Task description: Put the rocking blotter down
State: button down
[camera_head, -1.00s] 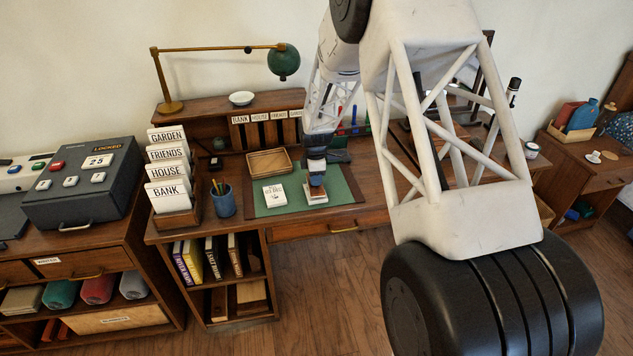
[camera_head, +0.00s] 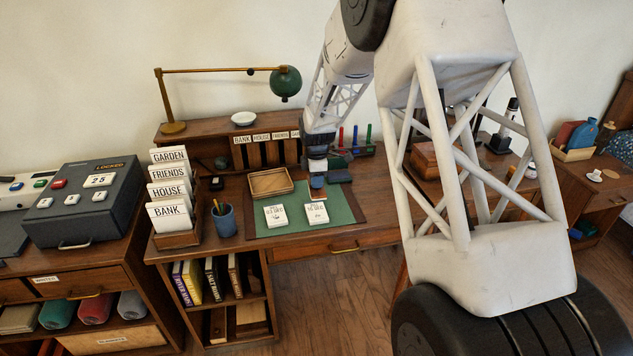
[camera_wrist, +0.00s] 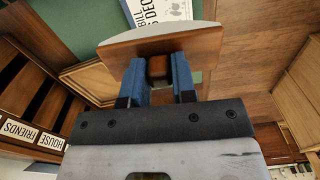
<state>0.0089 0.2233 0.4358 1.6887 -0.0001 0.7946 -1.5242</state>
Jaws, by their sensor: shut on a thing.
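My gripper (camera_head: 317,182) is above the back part of the green desk mat (camera_head: 345,212). In the wrist view its blue fingers (camera_wrist: 159,75) are shut on the knob of the rocking blotter (camera_wrist: 150,45), a wooden block with a pale curved underside. In the head view the blotter (camera_head: 318,194) is small and mostly hidden under the fingers, just behind the right-hand white paper (camera_head: 314,213). I cannot tell whether it touches the mat. Part of that printed paper also shows beyond the blotter in the wrist view (camera_wrist: 165,10).
A second white paper (camera_head: 275,216) lies to the left. A wooden tray (camera_head: 270,182) sits close behind and left. A dark block (camera_head: 338,176) is just right of the gripper. A pen cup (camera_head: 224,220) and card rack (camera_head: 177,238) stand left. The mat's right part is clear.

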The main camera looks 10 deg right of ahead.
aim_at(320, 190)
jog(key=shift+f, duration=0.1)
dwell(0.3)
jog(key=shift+n, duration=0.3)
jog(key=shift+s+d+f, duration=0.15)
jog(key=shift+f, duration=0.55)
jog(key=shift+s+d+f, duration=0.15)
jog(key=shift+f, duration=0.55)
jog(key=shift+s+d+f, duration=0.15)
jog(key=shift+f, duration=0.55)
jog(key=w, duration=0.5)
jog(key=w+f, duration=0.1)
jog(key=w, duration=1)
jog(key=shift+d+f, duration=0.2)
jog(key=shift+f, duration=0.05)
jog(key=shift+f, duration=0.1)
jog(key=shift+f, duration=1.65)
jog(key=shift+f, duration=0.1)
